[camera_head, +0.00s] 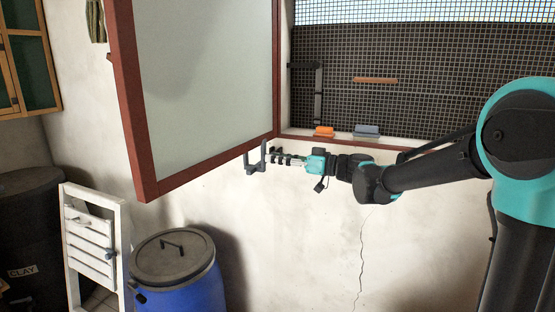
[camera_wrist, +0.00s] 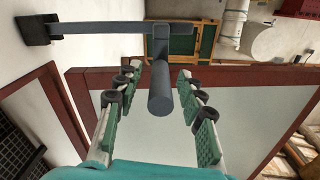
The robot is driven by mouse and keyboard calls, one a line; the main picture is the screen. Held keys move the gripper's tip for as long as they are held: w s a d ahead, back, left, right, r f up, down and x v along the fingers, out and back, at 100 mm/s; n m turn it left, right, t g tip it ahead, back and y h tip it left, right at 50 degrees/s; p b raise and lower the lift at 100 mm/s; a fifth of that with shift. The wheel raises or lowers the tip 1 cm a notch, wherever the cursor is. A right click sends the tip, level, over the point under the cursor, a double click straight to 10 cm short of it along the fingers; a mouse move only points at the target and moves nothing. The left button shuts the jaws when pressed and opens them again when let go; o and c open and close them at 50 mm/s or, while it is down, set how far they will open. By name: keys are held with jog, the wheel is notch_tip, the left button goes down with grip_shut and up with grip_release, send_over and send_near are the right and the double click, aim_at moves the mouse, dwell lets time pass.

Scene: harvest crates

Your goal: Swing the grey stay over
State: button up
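The grey stay (camera_wrist: 105,28) is a flat bar running from a dark wall mount in the wrist view. Near its right end a round grey peg (camera_wrist: 160,92) sticks out toward my camera. In the head view the stay (camera_head: 249,168) shows small below the lower edge of the red-framed window sash (camera_head: 205,175), which stands swung open. My gripper (camera_wrist: 158,72) is open, with one finger on each side of the peg and a visible gap on both sides. In the head view my gripper (camera_head: 275,157) is just right of the stay, pointing left.
An orange block (camera_head: 324,131) and a grey-blue block (camera_head: 367,131) sit on the sill (camera_head: 345,139) above my arm. Dark mesh (camera_head: 430,90) fills the opening. A blue barrel (camera_head: 185,293) and a white slatted frame (camera_head: 95,240) stand lower left.

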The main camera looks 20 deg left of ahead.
jog(key=shift+a, duration=0.1)
jog(key=shift+c, duration=0.2)
grip_shut()
jog(key=shift+f, duration=0.1)
